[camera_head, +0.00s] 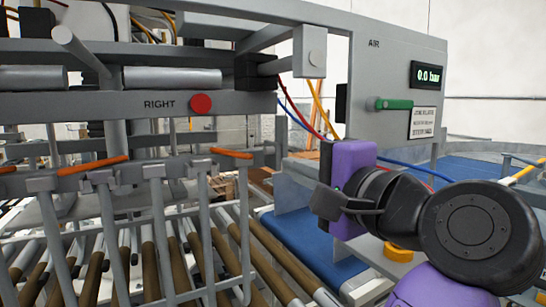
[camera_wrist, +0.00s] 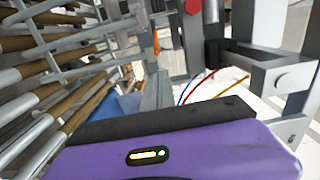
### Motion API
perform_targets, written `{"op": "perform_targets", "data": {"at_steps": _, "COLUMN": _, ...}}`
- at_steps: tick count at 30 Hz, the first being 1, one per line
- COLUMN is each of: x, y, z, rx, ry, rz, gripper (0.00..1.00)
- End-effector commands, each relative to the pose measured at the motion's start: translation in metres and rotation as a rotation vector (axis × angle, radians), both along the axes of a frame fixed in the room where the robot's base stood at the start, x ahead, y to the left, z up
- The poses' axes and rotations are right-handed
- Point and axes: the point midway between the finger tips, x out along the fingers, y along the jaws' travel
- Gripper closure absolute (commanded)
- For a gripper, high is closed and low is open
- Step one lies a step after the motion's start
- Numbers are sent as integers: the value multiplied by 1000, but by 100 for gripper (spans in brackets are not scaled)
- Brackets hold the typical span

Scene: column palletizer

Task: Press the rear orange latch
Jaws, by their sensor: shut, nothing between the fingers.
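Several orange latches sit along the top of the grey gate rail in the head view. One orange latch (camera_head: 231,153) is toward the right end, another orange latch (camera_head: 93,165) is to its left, and a third shows in part at the left edge. I cannot tell for sure which is the rear one. My gripper (camera_head: 326,203) is shut and empty, to the right of the right-hand latch and apart from it.
A grey beam marked RIGHT bears a red button (camera_head: 201,104). The AIR panel (camera_head: 400,60) has a green handle (camera_head: 394,104) and a display reading 0.0 bar. Red, blue and yellow hoses hang near my gripper. Rollers (camera_head: 270,255) lie behind the gate bars.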

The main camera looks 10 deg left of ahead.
Motion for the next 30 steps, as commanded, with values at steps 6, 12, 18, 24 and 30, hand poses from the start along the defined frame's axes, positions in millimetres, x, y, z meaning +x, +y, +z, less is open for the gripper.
{"op": "perform_targets", "data": {"at_steps": 6, "x": 0, "y": 0, "z": -1, "rx": 13, "ry": 12, "rz": 1, "gripper": 100}}
{"op": "perform_targets", "data": {"at_steps": 12, "x": 1, "y": 1, "z": 0, "rx": 11, "ry": 10, "rz": 0, "gripper": 100}}
{"op": "perform_targets", "data": {"at_steps": 18, "x": 17, "y": 13, "z": 2, "rx": 11, "ry": 12, "rz": 2, "gripper": 100}}
{"op": "perform_targets", "data": {"at_steps": 24, "x": 46, "y": 34, "z": 2, "rx": 12, "ry": 12, "rz": 3, "gripper": 100}}
{"op": "perform_targets", "data": {"at_steps": 30, "x": 69, "y": 50, "z": 2, "rx": 12, "ry": 10, "rz": 1, "gripper": 100}}
